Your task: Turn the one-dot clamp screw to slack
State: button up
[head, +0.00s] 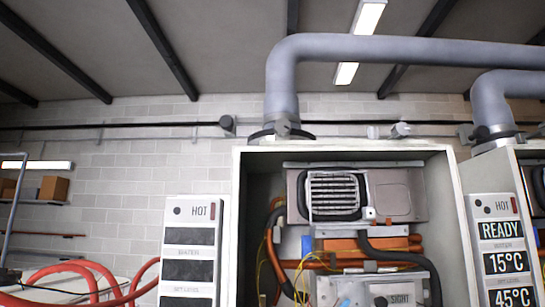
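A grey flue pipe (283,85) rises from the top of the open heater cabinet (235,225) in the middle of the head view. A dark clamp band with a small grey fitting (283,128) sits around its foot, at the cabinet's top edge. A second flue pipe (492,105) on the right has a similar dark band with a fitting (497,134). Both fittings are small, and I cannot make out any dots or a screw's setting on them. My gripper does not show in this view.
Inside the open cabinet are a vented grey box (335,195), orange pipes, hoses and a part marked SIGHT (400,298). Red hoses (75,275) curve at lower left.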

aim_at(282, 127)
jog(key=i, duration=0.85)
jog(key=z, duration=0.05)
